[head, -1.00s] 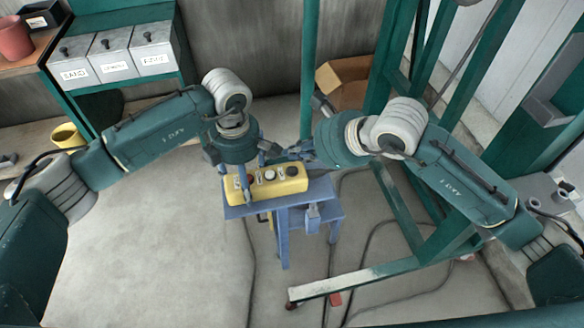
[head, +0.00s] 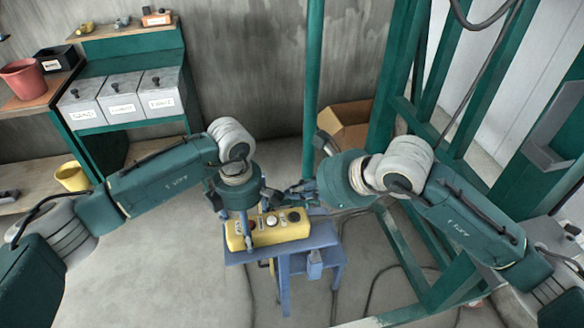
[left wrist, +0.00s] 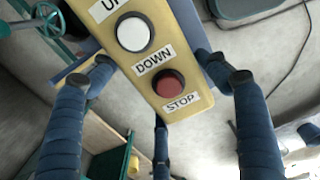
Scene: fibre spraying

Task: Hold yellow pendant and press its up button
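The yellow pendant (head: 262,239) lies on a blue stand (head: 283,256), with red, white and dark buttons along its top. In the left wrist view the pendant (left wrist: 188,45) shows a white button (left wrist: 133,33) above the DOWN label and a red button (left wrist: 169,83) above STOP; the UP label is cut off at the top. My left gripper (head: 246,220) is over the red-button end, its fingers open and spread around the pendant, with visible gaps beside it. My right gripper (head: 296,193) is just behind the other end, pointing left; its finger opening is too small to tell.
A green post (head: 313,90) stands behind the stand, and a green frame (head: 400,250) is close on the right. A cardboard box (head: 350,122) lies behind. Shelves with grey bins (head: 120,100) stand at the back left. The floor at front left is clear.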

